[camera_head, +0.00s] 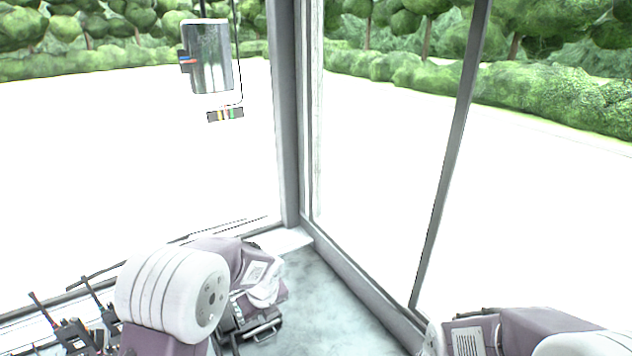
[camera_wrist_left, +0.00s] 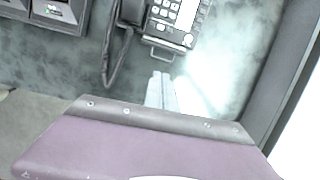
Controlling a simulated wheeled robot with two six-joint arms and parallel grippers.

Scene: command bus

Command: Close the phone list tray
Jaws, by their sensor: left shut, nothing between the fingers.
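The desk phone (camera_wrist_left: 176,22) shows at the top of the left wrist view, with its keypad and its handset on the left side. The phone list tray (camera_wrist_left: 158,50) sticks out as a thin frame from the phone's lower edge. In the head view, the tray (camera_head: 264,332) shows low, just right of my left arm, which hides much of the phone. My left gripper (camera_wrist_left: 162,78) is shut and empty, its fingertips just below the tray in the left wrist view; I cannot tell if they touch. My right arm shows at lower right in the head view, its gripper out of view.
A coiled cord (camera_wrist_left: 118,62) hangs left of the phone, and dark devices (camera_wrist_left: 55,12) stand further left. Handheld radios (camera_head: 75,335) stand at lower left. A window frame (camera_head: 355,275) borders the grey desk. The desk right of the phone is bare.

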